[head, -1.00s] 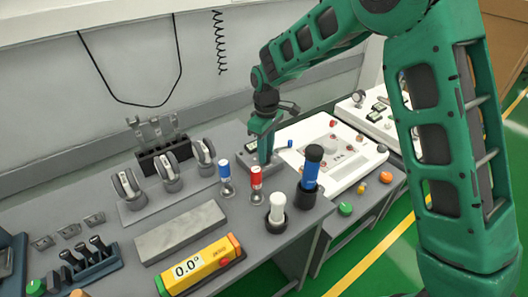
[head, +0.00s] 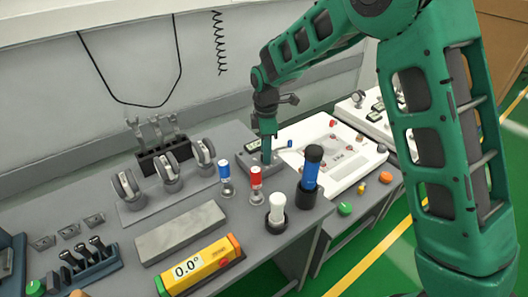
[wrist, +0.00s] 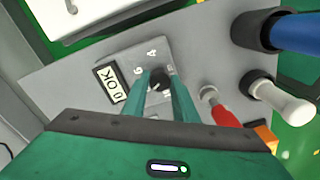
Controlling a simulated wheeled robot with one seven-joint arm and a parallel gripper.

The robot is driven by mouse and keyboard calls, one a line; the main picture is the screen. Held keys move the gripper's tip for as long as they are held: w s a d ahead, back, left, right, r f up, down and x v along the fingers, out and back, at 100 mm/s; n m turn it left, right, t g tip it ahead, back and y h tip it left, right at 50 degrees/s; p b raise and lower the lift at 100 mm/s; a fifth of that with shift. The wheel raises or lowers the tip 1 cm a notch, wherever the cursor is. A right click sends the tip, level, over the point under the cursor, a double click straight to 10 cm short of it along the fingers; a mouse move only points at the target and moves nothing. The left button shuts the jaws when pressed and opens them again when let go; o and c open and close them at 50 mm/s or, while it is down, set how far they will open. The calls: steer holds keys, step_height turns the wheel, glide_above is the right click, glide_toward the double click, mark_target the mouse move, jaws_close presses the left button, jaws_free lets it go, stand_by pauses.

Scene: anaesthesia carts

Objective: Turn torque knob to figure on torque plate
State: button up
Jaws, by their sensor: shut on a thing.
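The torque plate (wrist: 180,52) is a small grey plate with printed figures around a dark round knob (wrist: 160,77). The fingers of my gripper (wrist: 160,86) are shut on the knob, one on each side. Figures show on the far side of the plate; those nearer me are partly hidden by the fingers. A small display (wrist: 110,83) at the plate's left reads something like "OK", seen turned. In the head view my gripper (head: 266,160) points straight down onto the plate (head: 247,160), and the knob is hidden there.
Blue-capped (head: 224,170) and red-capped (head: 256,181) tools stand close in front of the plate. A white-topped knob (head: 277,207) and a blue-black handle (head: 311,172) stand to the right front. A white panel (head: 345,160) lies just right. A yellow angle gauge (head: 200,265) reads 0.0°.

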steer(key=shift+s+a, duration=0.1)
stand_by(0.4)
steer(key=o, duration=1.1)
steer(key=shift+c, duration=0.2)
steer(key=shift+r, duration=0.25)
step_height(320, 180, up, 10)
steer(key=shift+r, duration=0.1)
